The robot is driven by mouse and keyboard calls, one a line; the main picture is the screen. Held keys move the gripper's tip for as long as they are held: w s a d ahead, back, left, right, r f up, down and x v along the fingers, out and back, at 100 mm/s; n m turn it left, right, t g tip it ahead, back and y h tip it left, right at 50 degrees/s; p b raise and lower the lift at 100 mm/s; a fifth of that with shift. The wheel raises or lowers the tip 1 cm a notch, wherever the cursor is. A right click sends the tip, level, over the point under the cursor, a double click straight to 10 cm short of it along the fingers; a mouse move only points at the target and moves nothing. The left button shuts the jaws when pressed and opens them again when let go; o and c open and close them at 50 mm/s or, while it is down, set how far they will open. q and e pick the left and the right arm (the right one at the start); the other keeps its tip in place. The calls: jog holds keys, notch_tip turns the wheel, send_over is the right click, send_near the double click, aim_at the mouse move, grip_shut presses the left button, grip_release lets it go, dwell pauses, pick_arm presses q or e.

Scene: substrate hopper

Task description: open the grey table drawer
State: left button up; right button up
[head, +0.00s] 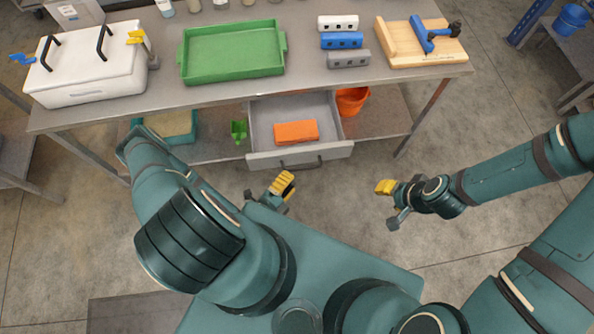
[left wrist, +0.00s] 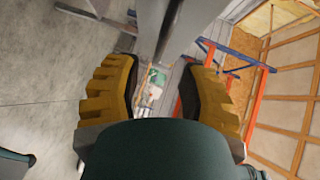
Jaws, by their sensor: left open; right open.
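The grey table drawer (head: 262,120) hangs under the workbench and stands out past its front edge, so its inside shows in the head view. An orange block (head: 296,131) lies in it. A dark handle (head: 301,165) is on its front panel. My left gripper (head: 268,190) is open and empty, a little in front of the drawer and apart from the handle. Its two yellow-padded fingers stand wide apart in the left wrist view (left wrist: 155,88), with a grey surface beyond that I cannot identify. My right gripper (head: 390,205) is open and empty, to the right of the drawer.
The workbench (head: 305,75) carries a white cooler box (head: 85,65), a green tray (head: 232,52), several small blocks and a wooden board (head: 425,50). A green scoop (head: 238,130) and an orange bucket (head: 351,101) flank the drawer below. The floor between my grippers is clear.

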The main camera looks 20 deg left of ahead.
pick_arm(q)
jog(key=v, duration=0.5)
jog(key=shift+s+r, duration=0.1)
jog(key=shift+s, duration=0.3)
